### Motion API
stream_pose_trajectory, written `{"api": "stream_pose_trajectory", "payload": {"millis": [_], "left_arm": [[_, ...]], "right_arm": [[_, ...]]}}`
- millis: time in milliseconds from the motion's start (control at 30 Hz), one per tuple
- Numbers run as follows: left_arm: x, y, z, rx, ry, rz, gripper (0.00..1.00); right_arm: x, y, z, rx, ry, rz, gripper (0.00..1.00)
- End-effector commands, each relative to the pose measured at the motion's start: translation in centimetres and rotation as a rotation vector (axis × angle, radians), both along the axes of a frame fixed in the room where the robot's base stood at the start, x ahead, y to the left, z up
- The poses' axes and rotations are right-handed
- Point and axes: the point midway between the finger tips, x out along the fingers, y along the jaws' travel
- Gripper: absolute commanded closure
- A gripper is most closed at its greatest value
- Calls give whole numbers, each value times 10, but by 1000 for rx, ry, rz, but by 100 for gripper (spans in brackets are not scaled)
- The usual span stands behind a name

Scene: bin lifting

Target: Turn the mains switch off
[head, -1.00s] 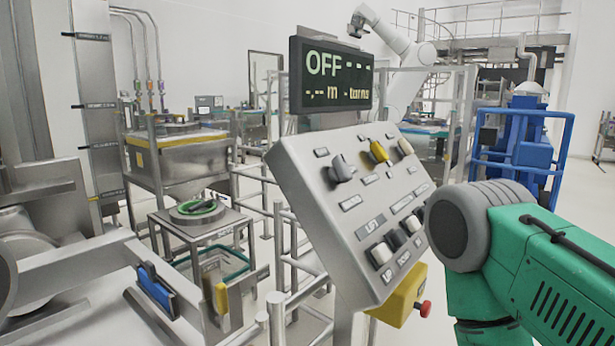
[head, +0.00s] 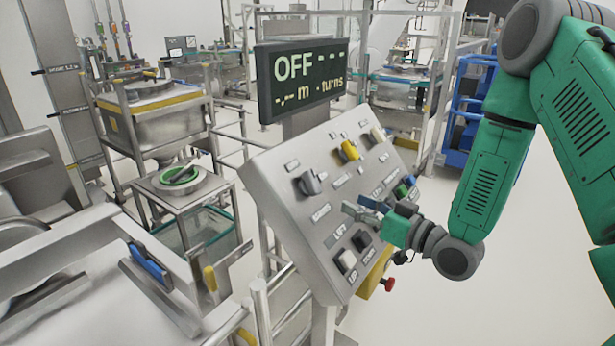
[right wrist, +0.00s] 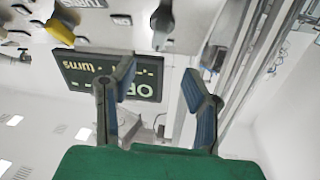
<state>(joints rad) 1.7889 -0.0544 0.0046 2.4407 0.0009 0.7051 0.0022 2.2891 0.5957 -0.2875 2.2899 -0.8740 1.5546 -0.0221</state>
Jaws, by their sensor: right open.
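The tilted grey control panel (head: 265,200) fills the middle of the head view. It carries a dark grey rotary knob (head: 308,183), a yellow knob (head: 350,150) and a cream knob (head: 378,134) along its upper part. Labels beside the knobs are too small to read, so I cannot tell which is the mains switch. My right gripper (head: 362,208) is open and empty, in front of the panel's lower middle. In the right wrist view the grey knob (right wrist: 162,22) lies beyond the open fingers (right wrist: 158,80), apart from them, with the yellow knob (right wrist: 60,31) to its left. My left gripper is not in view.
A dark display (head: 302,80) above the panel reads OFF. Black and white buttons (head: 346,260) sit low on the panel, with a red button (head: 388,285) on a yellow box below. Metal railings (head: 262,310) stand left of the panel. Floor to the right looks clear.

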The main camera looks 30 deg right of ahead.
Motion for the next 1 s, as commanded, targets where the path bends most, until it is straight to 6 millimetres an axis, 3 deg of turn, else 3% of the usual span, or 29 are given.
{"api": "stream_pose_trajectory", "payload": {"millis": [500,700,1000], "left_arm": [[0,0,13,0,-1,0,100],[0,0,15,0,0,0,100],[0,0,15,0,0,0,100]], "right_arm": [[99,25,0,-1,1,0,59],[117,29,-1,0,2,0,59],[120,30,-1,1,4,0,59]]}}
